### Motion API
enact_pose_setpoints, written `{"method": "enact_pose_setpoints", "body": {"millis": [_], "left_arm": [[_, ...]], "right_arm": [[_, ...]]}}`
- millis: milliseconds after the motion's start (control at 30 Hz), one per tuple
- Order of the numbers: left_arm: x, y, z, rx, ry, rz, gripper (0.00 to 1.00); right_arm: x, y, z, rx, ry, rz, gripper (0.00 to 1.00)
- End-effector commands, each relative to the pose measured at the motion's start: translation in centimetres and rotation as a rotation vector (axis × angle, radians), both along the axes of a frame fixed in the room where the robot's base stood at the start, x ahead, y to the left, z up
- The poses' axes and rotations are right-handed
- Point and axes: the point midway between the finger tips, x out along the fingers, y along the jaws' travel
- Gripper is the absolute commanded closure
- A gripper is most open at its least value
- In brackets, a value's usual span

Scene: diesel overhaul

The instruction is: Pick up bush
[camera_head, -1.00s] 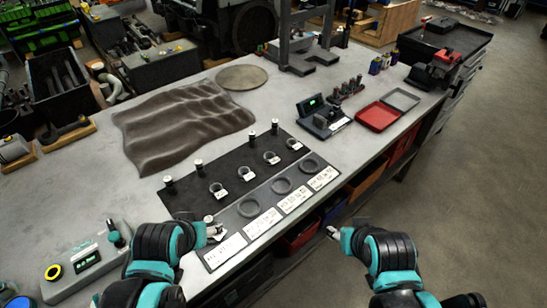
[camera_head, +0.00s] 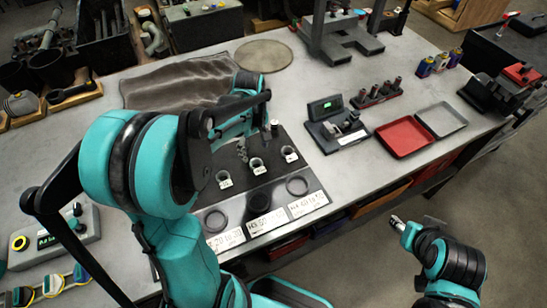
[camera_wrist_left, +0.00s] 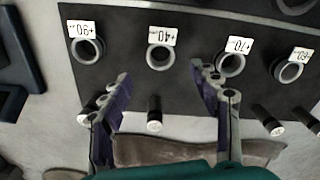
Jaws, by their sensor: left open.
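Small metal rings with number tags, which look like the bushes, stand in a row on the black mat (camera_head: 238,198). In the head view I see one bush at the left (camera_head: 223,180), a middle one (camera_head: 257,165) and a right one (camera_head: 289,155). In the left wrist view the +40 bush (camera_wrist_left: 160,57) and the +70 bush (camera_wrist_left: 231,66) lie in front of my left gripper (camera_wrist_left: 163,79). That gripper is open and empty above the mat. Its arm hides part of the mat in the head view. My right gripper (camera_head: 398,222) is beyond the table's front edge; its jaw state is unclear.
Larger dark rings (camera_head: 258,202) and white label cards (camera_head: 267,221) lie in front. A red tray (camera_head: 403,138) and grey tray (camera_head: 441,118) are at right. A brown cloth (camera_head: 175,87) lies behind.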

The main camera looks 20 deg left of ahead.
Motion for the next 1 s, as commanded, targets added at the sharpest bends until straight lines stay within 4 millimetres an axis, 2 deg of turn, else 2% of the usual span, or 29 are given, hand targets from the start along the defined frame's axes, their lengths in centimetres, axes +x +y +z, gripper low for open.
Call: {"method": "enact_pose_setpoints", "body": {"millis": [333, 567, 833, 1000], "left_arm": [[-0.1, -0.2, -3.7, 0.0, 0.0, 0.001, 0.38], [-0.2, -0.5, -7.2, 0.0, 0.0, 0.001, 0.38], [-0.2, -0.5, -7.5, 0.0, 0.0, 0.0, 0.38], [-0.2, -0.5, -7.5, 0.0, 0.0, 0.0, 0.83]], "right_arm": [[0.0, 0.0, -1.5, 0.0, 0.0, 0.0, 0.53], [0.0, 0.0, -3.1, 0.0, 0.0, 0.0, 0.53], [0.0, 0.0, -3.0, 0.0, 0.0, 0.0, 0.53], [0.0, 0.0, -3.0, 0.0, 0.0, 0.0, 0.53]]}}
